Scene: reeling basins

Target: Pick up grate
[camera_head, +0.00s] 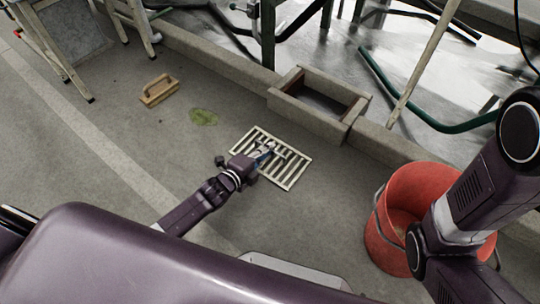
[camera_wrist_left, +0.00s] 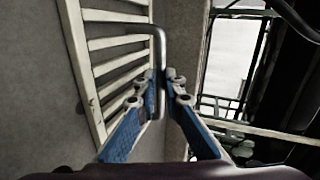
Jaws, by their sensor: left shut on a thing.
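The grate (camera_head: 290,173) is a pale, slatted rectangle. In the head view it lies at or just above the grey floor, in front of the box-like frame; I cannot tell if it is raised. My left gripper (camera_head: 270,155) reaches over its middle from the lower left. In the left wrist view the grate (camera_wrist_left: 82,62) fills the upper left. A bent metal handle (camera_wrist_left: 140,29) stands out from it, and the fingertips of my left gripper (camera_wrist_left: 163,84) are shut on this handle. My right gripper is not visible; only part of the right arm shows.
An open rectangular frame (camera_head: 322,96) stands by the low kerb behind the grate. A red bucket (camera_head: 392,210) stands at the right. A wooden-handled brush (camera_head: 159,90) and a green patch (camera_head: 203,117) are on the floor to the left. Floor left of the grate is mostly free.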

